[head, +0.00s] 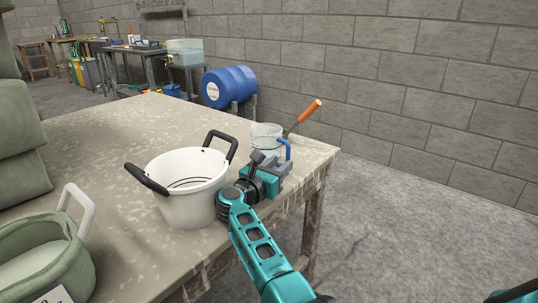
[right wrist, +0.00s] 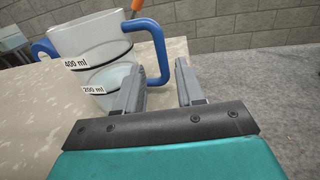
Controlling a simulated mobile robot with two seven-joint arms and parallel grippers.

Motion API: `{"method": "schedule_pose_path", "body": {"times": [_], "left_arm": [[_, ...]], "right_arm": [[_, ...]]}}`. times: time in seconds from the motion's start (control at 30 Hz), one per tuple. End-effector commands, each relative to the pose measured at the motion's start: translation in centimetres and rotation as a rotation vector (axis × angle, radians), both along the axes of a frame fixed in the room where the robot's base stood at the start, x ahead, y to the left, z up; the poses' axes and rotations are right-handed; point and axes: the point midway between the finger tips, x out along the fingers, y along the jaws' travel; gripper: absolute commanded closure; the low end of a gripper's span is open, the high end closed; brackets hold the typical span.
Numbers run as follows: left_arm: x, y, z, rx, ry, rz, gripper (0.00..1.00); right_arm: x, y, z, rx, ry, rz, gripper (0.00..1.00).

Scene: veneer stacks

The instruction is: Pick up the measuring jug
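The measuring jug (head: 265,134) is clear, with a blue handle, and stands upright near the table's far right corner. In the right wrist view the jug (right wrist: 92,40) shows 400 ml and 200 ml labels, and its blue handle (right wrist: 161,55) hangs on the gripper's side. My right gripper (head: 271,160) is just in front of the jug at the table's right edge. In the right wrist view its fingers (right wrist: 160,76) are apart, with the handle showing between the tips; I cannot tell whether they touch it. My left gripper is not in view.
A white tub (head: 185,182) with black handles stands left of my right gripper, close to it. An orange-handled tool (head: 310,110) leans by the jug. A green basket (head: 45,262) is at the lower left. The table (head: 110,140) is clear behind the tub.

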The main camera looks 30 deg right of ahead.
Motion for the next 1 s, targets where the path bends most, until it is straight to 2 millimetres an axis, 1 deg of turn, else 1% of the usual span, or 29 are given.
{"method": "schedule_pose_path", "body": {"times": [0.1,0.23,0.37,0.57,0.9,0.97,1.0], "left_arm": [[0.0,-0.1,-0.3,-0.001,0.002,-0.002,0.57],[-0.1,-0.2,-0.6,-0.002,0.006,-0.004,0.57],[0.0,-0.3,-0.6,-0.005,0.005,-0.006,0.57],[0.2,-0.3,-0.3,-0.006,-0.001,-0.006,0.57],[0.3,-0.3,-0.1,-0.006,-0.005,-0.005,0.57],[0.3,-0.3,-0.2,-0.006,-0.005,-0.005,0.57],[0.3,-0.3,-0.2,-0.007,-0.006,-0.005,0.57]], "right_arm": [[0.5,-1.9,0.2,-0.007,0.000,0.000,0.62],[1.3,-3.5,0.2,-0.006,0.001,0.001,0.62],[1.7,-4.2,0.3,-0.004,0.000,0.002,0.62],[1.7,-4.2,0.3,-0.004,0.001,0.002,0.62],[1.7,-4.2,0.3,-0.004,0.001,0.002,0.94],[1.7,-4.2,0.3,-0.004,0.001,0.002,0.99],[1.7,-4.2,0.3,-0.004,0.001,0.002,1.00]]}}
